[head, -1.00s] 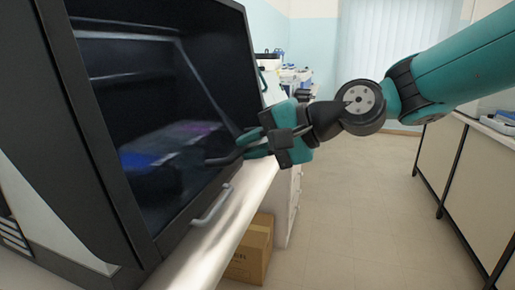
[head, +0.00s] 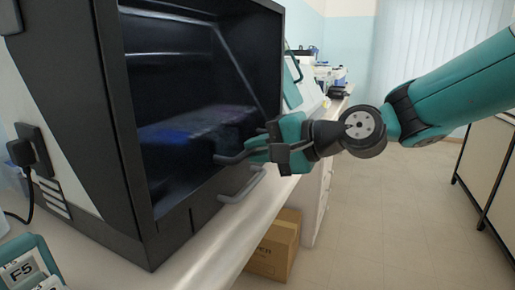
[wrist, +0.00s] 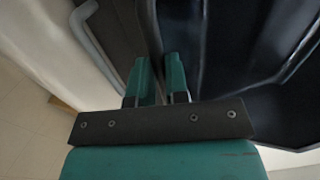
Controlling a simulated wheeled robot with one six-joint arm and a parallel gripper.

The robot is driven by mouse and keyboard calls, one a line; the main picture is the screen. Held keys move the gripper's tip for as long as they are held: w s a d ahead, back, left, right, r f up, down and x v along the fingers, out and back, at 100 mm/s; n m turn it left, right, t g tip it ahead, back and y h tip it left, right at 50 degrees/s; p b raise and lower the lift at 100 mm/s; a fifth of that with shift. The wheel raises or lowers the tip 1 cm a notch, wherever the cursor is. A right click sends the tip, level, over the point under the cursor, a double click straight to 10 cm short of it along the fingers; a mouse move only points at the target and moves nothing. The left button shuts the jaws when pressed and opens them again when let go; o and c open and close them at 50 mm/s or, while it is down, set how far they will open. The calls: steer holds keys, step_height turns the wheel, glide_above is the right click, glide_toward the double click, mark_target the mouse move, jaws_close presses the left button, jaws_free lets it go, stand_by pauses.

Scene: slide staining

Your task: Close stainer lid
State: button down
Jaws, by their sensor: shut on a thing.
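The stainer (head: 125,215) is a large black box on the counter at the left of the head view. Its front shows a dark interior with a blue and purple patch low inside. My gripper (head: 252,153), teal and black, is at the right part of this front. The exact contact is partly hidden.
The white counter edge (head: 225,245) runs along the stainer's front. A cardboard box (head: 276,245) stands on the floor beneath. Other lab equipment (head: 328,75) is farther back on the counter. A black plug (head: 20,152) is on the stainer's left side. Open floor lies to the right.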

steer(key=shift+f, duration=0.3)
steer(key=c, duration=1.1)
jaws_free()
steer(key=shift+w+a+f, duration=0.1)
steer(key=shift+a+f, duration=0.05)
steer(key=shift+a, duration=0.05)
steer(key=shift+d, duration=0.1)
steer(key=shift+r, duration=0.2)
steer(key=v, duration=1.7)
steer(key=shift+d, duration=0.2)
